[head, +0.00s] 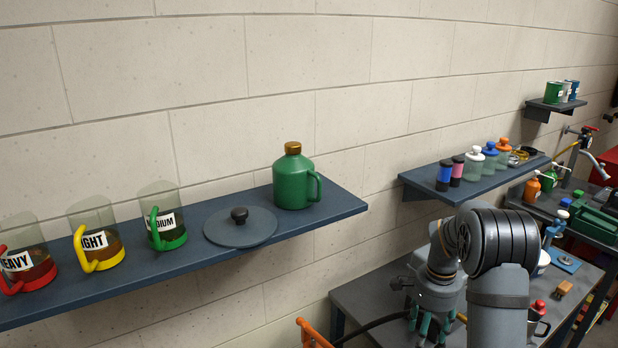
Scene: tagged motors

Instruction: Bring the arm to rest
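My arm (498,240) stands in the lower right of the head view, bent at a dark ribbed joint. Its forward part reaches left and then down over the grey workbench. My gripper (430,325) seems to be at its lower end, with green-teal finger parts pointing down near the bottom edge. The fingers are small and partly cluttered, so I cannot tell whether they are open or shut, or whether anything is between them. Part of the bench (362,298) behind the arm is hidden.
A blue-grey wall shelf (335,207) holds labelled jugs (95,240), a lid (240,230) and a green canister (293,180). Another shelf (425,180) with bottles is behind the arm. A red-topped pot (537,312) and a brush (562,288) sit right of the arm.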

